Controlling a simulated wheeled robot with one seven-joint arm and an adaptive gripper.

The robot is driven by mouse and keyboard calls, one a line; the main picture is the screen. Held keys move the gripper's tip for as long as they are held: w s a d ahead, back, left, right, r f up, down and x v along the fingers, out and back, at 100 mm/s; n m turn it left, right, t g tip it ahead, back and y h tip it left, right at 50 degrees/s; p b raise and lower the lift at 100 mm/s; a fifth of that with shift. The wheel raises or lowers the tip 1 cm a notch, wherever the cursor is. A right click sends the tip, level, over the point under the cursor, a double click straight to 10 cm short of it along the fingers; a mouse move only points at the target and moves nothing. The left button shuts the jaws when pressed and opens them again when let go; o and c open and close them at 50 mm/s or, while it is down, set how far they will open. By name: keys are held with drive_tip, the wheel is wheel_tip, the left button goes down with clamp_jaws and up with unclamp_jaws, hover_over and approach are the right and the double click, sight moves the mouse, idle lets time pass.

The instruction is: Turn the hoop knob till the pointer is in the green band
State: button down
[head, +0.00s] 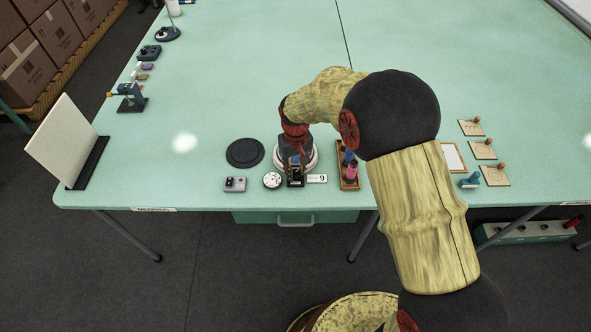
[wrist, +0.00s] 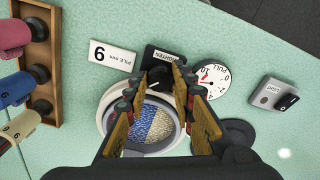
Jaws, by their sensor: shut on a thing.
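My gripper (wrist: 168,82) is shut on the hoop knob, at the black block marked TIGHTEN (wrist: 164,56); the fingers hide most of the knob. In the head view my gripper (head: 297,164) is over the near side of the round hoop (head: 314,162). The hoop (wrist: 108,103) also shows in the wrist view, with blue and tan pile between my fingers. The white round PULL dial (wrist: 218,84) is right of the block, partly behind my right finger. It shows red near its left side; I cannot make out the pointer's exact place or a green band. The dial (head: 272,181) is small in the head view.
A wooden tray (head: 357,181) of coloured cylinders stands close right of the hoop. A black disc (head: 245,153) and a grey switch box (head: 235,184) lie to the left. A small card (wrist: 112,57) is beside the block. The table beyond is mostly clear.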

sight(296, 172)
drive_tip(key=shift+n+p, duration=0.4)
drive_tip(key=shift+n, duration=0.3)
drive_tip(key=c, duration=1.5)
unclamp_jaws()
drive_tip(key=shift+r, duration=0.1)
wheel_tip(296, 172, up, 12)
